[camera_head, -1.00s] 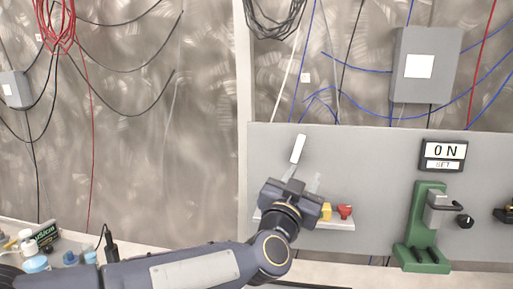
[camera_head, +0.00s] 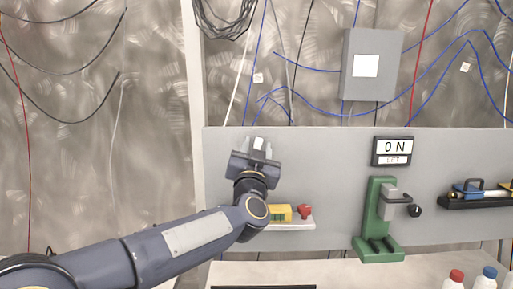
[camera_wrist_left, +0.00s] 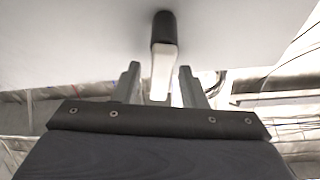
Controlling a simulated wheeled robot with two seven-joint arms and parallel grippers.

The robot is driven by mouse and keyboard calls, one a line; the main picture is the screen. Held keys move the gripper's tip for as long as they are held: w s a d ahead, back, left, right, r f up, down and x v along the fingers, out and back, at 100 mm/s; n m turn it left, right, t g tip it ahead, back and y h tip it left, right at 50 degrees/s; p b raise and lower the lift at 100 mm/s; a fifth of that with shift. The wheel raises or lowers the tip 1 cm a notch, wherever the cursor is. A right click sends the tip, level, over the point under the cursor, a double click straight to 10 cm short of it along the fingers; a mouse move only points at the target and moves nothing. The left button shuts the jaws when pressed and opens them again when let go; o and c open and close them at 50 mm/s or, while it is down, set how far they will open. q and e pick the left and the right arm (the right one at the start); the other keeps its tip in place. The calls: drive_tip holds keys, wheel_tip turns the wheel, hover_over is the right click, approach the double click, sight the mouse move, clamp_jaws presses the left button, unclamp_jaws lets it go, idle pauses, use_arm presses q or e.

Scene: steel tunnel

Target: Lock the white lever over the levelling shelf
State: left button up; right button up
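The white lever (camera_head: 259,143) is on the grey panel above the small levelling shelf (camera_head: 291,226). My left gripper (camera_head: 257,148) is raised in front of the panel at the lever and hides most of it. In the left wrist view the lever (camera_wrist_left: 162,72) shows as a white bar with a black end, between the two fingers. The fingers stand apart with a visible gap on each side of the bar, so the gripper is open around it. The shelf holds a yellow block (camera_head: 281,212) and a red piece (camera_head: 304,211). My right gripper is not in view.
A green fixture (camera_head: 379,222) with a black knob stands right of the shelf, under an ON sign (camera_head: 393,152). A blue and black tool (camera_head: 481,192) is farther right. Bottles with red and blue caps (camera_head: 455,279) stand at the lower right. A pale counter runs below.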

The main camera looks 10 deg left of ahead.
use_arm(q)
drive_tip(key=shift+c, duration=0.5)
clamp_jaws()
drive_tip(key=n+y, duration=0.1)
drive_tip(key=n, duration=0.1)
drive_tip(key=a+n+y, duration=0.1)
drive_tip(key=n, duration=0.2)
drive_tip(key=shift+s+r+y, duration=0.1)
drive_tip(key=shift+s+y, duration=0.05)
drive_tip(key=shift+y, duration=0.15)
drive_tip(key=shift+o, duration=0.5)
unclamp_jaws()
drive_tip(key=shift+s, duration=0.1)
